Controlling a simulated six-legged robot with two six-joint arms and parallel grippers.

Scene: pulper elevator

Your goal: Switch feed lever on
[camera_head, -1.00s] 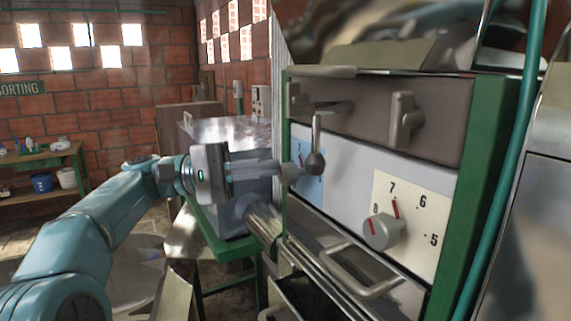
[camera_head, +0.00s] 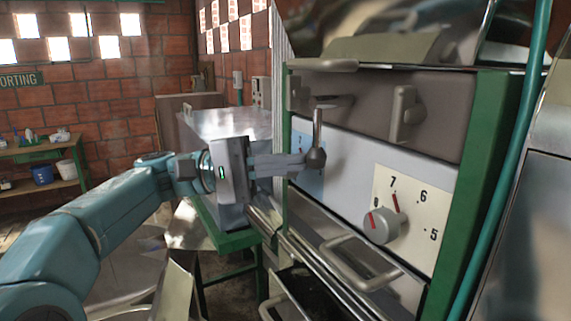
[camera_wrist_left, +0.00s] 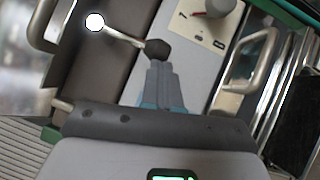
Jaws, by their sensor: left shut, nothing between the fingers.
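In the left wrist view the rod slants to the dark knob (camera_wrist_left: 157,49). My left gripper (camera_head: 303,162) is shut with nothing in it. Its fingertips are right at the knob's left side in the head view. In the left wrist view the shut fingers (camera_wrist_left: 163,68) end just below the knob; I cannot tell whether they touch it. My right gripper is not in view.
A grey dial (camera_head: 382,226) with a red mark sits on a cream number plate (camera_head: 421,205) to the right. A blue plate (camera_head: 311,178) is partly behind my gripper. Metal handles (camera_head: 352,268) stick out below. A green frame post (camera_head: 478,170) bounds the panel.

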